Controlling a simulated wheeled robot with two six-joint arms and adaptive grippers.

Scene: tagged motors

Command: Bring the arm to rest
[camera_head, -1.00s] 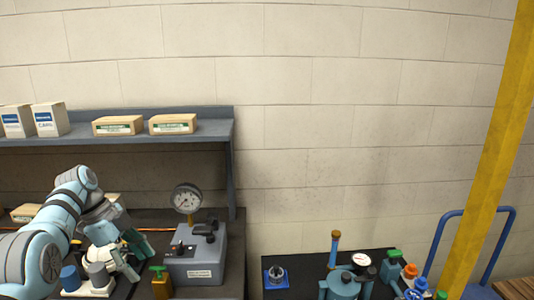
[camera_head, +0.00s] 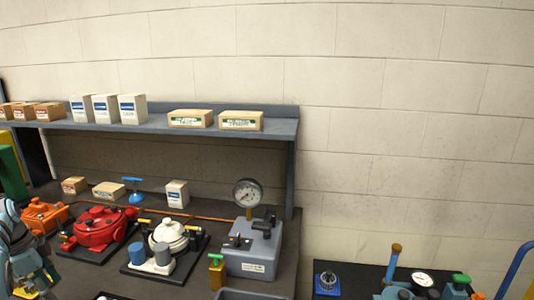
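My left arm (camera_head: 12,235) comes in at the lower left edge. Its gripper (camera_head: 35,285) is partly cut off by the picture's edge, and its fingertips do not show clearly. It is left of a red motor (camera_head: 97,229) and apart from it. A white motor (camera_head: 170,235) with two blue-grey cylinders in front stands on a dark base plate right of the red one. An orange motor (camera_head: 45,215) sits behind my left gripper. My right gripper is not in view.
A grey gauge box (camera_head: 250,255) stands right of the white motor, with a small yellow green-topped valve (camera_head: 216,272) beside it. A shelf (camera_head: 150,127) with several boxes runs above. A dark surface with blue parts (camera_head: 327,283) is at the lower right.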

